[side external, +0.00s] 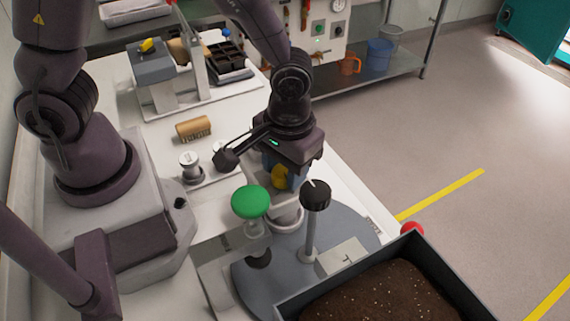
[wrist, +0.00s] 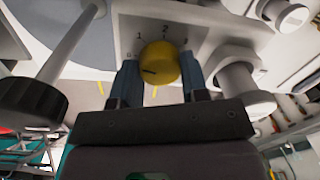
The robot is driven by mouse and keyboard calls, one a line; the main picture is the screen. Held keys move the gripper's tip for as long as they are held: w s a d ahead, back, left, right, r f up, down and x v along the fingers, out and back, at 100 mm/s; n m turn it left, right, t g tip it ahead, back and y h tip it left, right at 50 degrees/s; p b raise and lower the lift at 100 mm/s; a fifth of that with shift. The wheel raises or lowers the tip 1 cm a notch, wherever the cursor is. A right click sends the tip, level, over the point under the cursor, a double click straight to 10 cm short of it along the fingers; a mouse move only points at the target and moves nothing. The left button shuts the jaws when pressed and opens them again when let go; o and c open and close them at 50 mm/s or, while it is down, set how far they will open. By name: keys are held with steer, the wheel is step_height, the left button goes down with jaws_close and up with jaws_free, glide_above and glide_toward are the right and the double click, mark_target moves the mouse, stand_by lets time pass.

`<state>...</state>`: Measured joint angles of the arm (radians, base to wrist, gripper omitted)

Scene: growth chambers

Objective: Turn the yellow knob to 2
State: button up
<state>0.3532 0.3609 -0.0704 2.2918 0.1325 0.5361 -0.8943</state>
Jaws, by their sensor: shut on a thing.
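In the side external view, my gripper (side external: 284,168) reaches down at the bench edge, and part of the yellow knob (side external: 279,177) shows beside the fingers.
A green knob (side external: 251,201) and a black knob on a post (side external: 315,194) stand close in front of my gripper. A soil tray (side external: 415,245) is at front right. A brown brush (side external: 193,128) and a grey box with a yellow lever (side external: 151,65) are farther back.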

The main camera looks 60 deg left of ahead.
mark_target(282, 174)
steer(key=m, duration=1.1)
steer(key=shift+r+t, duration=0.1)
steer(key=shift+t, duration=0.2)
steer(key=shift+m, duration=2.1)
steer(key=shift+d, duration=0.1)
steer(key=o, duration=0.9)
steer(key=shift+s, duration=0.1)
steer(key=shift+o, duration=0.2)
step_height(282, 174, up, 13)
steer(key=shift+s+d, duration=0.2)
steer(key=shift+s, duration=0.1)
